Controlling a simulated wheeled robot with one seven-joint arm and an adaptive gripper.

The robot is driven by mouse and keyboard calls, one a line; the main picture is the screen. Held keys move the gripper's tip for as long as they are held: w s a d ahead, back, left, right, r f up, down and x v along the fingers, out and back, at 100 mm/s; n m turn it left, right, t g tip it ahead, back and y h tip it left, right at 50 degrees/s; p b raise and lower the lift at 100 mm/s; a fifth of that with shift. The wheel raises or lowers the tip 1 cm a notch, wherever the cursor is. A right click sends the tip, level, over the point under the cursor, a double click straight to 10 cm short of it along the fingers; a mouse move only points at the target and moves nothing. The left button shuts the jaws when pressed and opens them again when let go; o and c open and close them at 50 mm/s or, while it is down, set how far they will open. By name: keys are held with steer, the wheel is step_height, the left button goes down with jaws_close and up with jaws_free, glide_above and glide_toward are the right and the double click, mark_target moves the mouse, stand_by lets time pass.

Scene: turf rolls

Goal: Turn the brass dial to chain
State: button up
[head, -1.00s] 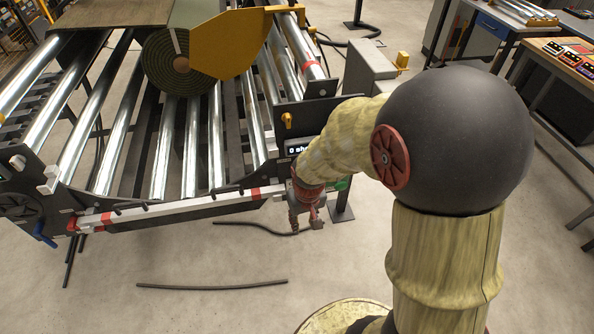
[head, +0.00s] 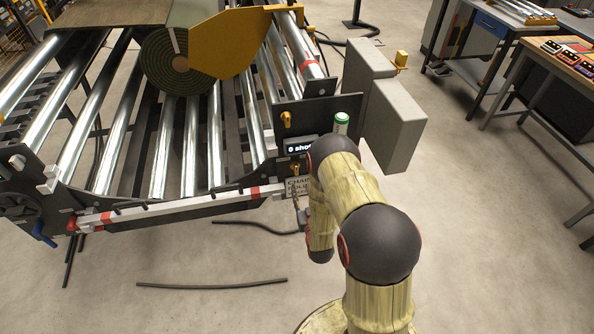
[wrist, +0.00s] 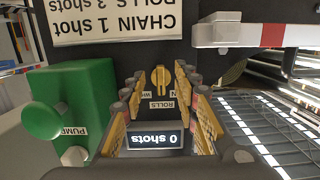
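The brass dial (wrist: 161,79) is on the dark panel in the wrist view, which shows the panel upside down. Its grip stands roughly upright in the picture, near small labels, one reading ROLLS (wrist: 162,104); the others are partly hidden. The dial also shows small in the head view (head: 295,168), below the display. My gripper (wrist: 159,86) is open, its yellow-padded fingers on either side of the dial in the picture. I see no contact and cannot tell the remaining distance. In the head view my arm hides most of the gripper.
A display (wrist: 155,139) reads "0 shots". A white sign (wrist: 115,18) reads CHAIN 1 shot, ROLLS 3 shots. A green box (wrist: 75,105) labelled PUMP is beside the fingers. A red-and-white bar (wrist: 240,35) is close on the other side. The roller conveyor (head: 190,140) fills the left.

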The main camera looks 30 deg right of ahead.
mark_target(297, 169)
steer(key=shift+t, duration=0.8)
steer(key=shift+w+d+r+b, duration=0.4)
steer(key=shift+w+r, duration=0.2)
steer(key=shift+w, duration=0.75)
steer(key=shift+w+d+r+b, duration=0.3)
steer(key=shift+w+r, duration=0.25)
steer(key=shift+w, duration=0.75)
steer(key=shift+w+d+r+b, duration=0.3)
steer(key=shift+w+d+r, duration=0.25)
steer(key=shift+w, duration=0.8)
steer(key=shift+a, duration=0.1)
steer(key=shift+c, duration=0.3)
jaws_close()
